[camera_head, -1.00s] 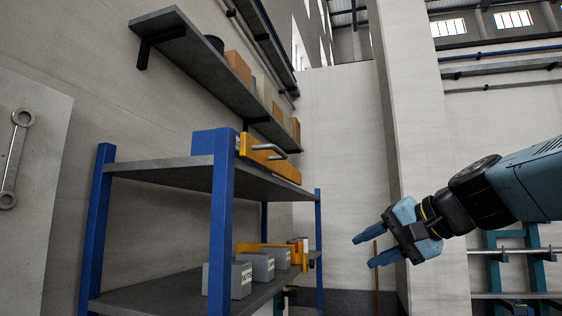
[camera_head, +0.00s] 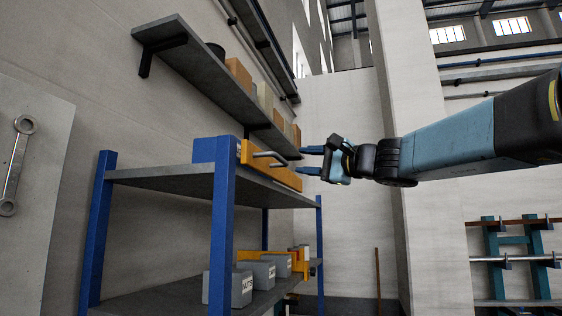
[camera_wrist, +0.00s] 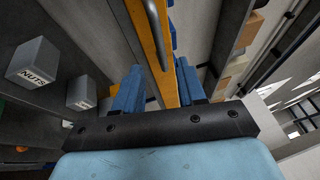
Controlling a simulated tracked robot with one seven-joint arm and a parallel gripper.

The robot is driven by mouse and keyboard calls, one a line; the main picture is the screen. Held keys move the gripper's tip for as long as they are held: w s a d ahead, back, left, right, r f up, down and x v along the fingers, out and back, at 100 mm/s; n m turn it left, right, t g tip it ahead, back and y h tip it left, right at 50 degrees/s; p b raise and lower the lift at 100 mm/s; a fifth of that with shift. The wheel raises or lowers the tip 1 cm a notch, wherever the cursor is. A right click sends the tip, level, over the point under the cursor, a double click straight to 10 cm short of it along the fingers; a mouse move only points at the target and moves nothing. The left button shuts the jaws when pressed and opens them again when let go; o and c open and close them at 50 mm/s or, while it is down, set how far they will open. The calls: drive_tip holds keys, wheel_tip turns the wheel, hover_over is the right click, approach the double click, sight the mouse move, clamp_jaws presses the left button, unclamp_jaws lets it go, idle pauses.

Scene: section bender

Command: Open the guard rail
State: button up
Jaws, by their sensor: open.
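The guard rail is a yellow bar (camera_head: 285,176) along the front edge of the blue rack's upper shelf, with a grey metal handle (camera_head: 268,156) on its face. My gripper (camera_head: 306,160) is open and level with the rail, near its right, far end in the head view. In the wrist view, the yellow rail (camera_wrist: 162,50) runs between my two blue fingers (camera_wrist: 158,88), with the grey handle (camera_wrist: 155,35) ahead of them. Whether the fingers touch the rail cannot be told.
The blue rack (camera_head: 222,240) has a lower shelf with grey boxes (camera_head: 264,274), one marked NUTS in the wrist view (camera_wrist: 32,62). A wall shelf (camera_head: 190,55) with several boxes hangs above. A pillar (camera_head: 415,120) stands behind my arm.

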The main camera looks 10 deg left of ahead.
sight(283, 161)
drive_tip(key=x, duration=0.8)
drive_tip(key=shift+w+a+r, duration=0.1)
drive_tip(key=shift+a, duration=0.2)
clamp_jaws()
